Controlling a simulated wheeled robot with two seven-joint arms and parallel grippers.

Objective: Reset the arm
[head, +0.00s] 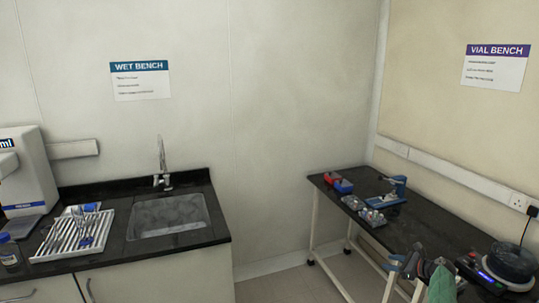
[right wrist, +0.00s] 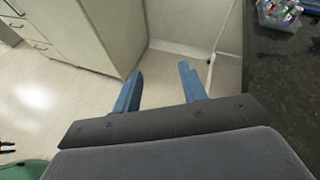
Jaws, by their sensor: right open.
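My right gripper (head: 405,262) is low in the head view at the right, beside the front edge of the vial bench. A green part of my right arm lies just below it. In the right wrist view, its two blue fingers (right wrist: 160,88) stand apart with nothing between them. Floor and the base of the wall show beyond the fingers. My left gripper does not show in the head view.
The black-topped vial bench (head: 437,229) carries small racks (head: 371,217), red and blue boxes (head: 338,183), a blue stand (head: 390,193) and a round dark device (head: 510,262). The wet bench (head: 120,250) has a sink (head: 168,214) and drying rack (head: 72,236). Floor separates the benches.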

